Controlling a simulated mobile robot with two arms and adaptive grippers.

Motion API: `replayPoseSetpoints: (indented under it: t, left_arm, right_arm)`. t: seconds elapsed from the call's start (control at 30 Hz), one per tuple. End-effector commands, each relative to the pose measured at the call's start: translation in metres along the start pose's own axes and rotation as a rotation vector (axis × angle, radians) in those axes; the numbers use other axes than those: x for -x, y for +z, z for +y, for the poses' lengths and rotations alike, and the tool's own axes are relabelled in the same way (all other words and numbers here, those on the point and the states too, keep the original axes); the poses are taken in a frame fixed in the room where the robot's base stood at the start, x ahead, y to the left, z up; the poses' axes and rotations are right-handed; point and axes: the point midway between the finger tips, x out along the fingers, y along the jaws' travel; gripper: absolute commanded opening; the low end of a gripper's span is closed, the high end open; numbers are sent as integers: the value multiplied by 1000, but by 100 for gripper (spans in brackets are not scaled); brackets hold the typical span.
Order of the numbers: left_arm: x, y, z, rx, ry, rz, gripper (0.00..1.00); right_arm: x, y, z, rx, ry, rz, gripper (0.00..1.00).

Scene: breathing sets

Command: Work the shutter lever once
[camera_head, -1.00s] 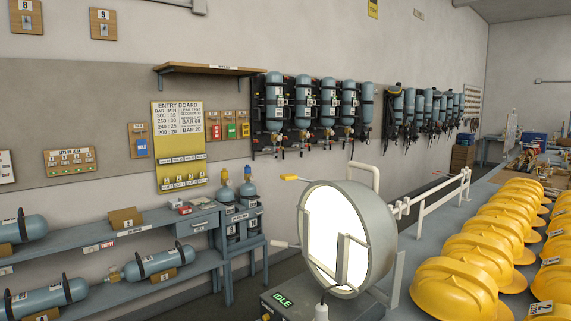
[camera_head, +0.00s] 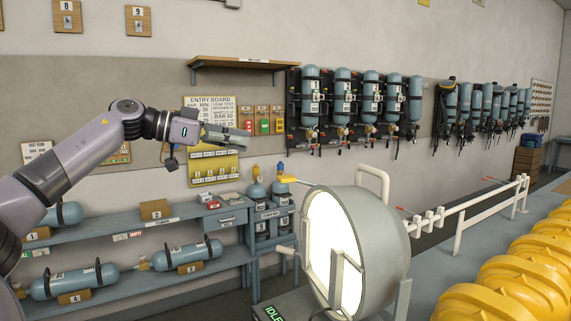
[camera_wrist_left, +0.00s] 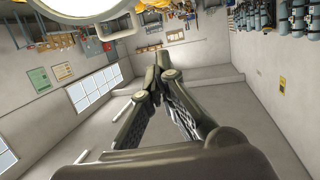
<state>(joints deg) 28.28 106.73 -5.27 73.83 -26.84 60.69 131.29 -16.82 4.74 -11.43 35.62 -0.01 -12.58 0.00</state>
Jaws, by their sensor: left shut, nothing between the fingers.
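A big round lamp (camera_head: 385,240) with a bright white face stands in the lower middle of the head view. A lever with a yellow grip (camera_head: 287,180) sticks out to the left from its top edge; it looks like the shutter lever. My left gripper (camera_head: 247,140) is shut and empty, in the air above and to the left of the yellow grip, apart from it. In the left wrist view my fingers (camera_wrist_left: 155,75) meet with nothing between them, and the lamp's bright face (camera_wrist_left: 75,8) shows at the top edge. My right gripper is out of view.
A box with an IDLE display (camera_head: 272,313) sits at the lamp's foot. Blue cylinders lie on a shelf (camera_head: 130,277) at left. The air between my left gripper and the lamp looks clear.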

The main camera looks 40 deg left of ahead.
Motion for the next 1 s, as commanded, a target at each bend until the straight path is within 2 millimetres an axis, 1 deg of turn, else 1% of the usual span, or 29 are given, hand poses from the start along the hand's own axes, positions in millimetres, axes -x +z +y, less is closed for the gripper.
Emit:
replayPoseSetpoints:
  t: [0.13,0.33,0.47,0.57,0.67,0.8,0.93,1.0]
  left_arm:
    - [4,-4,5,4,-1,-14,0]
    - [4,-4,5,5,0,-12,0]
    - [1,-5,5,6,1,-13,0]
    - [-8,-6,5,7,3,-14,0]
    - [-24,-7,5,7,4,-14,0]
    - [-52,-8,5,9,5,-16,0]
    - [-72,-7,5,8,3,-16,0]
    - [-79,-5,5,8,2,-16,0]
  right_arm:
    - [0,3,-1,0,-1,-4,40]
    - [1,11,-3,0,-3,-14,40]
    - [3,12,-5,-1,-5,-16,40]
    - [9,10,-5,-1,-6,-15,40]
    - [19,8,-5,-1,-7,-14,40]
    - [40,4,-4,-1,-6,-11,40]
    - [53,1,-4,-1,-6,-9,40]
    - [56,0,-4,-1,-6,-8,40]
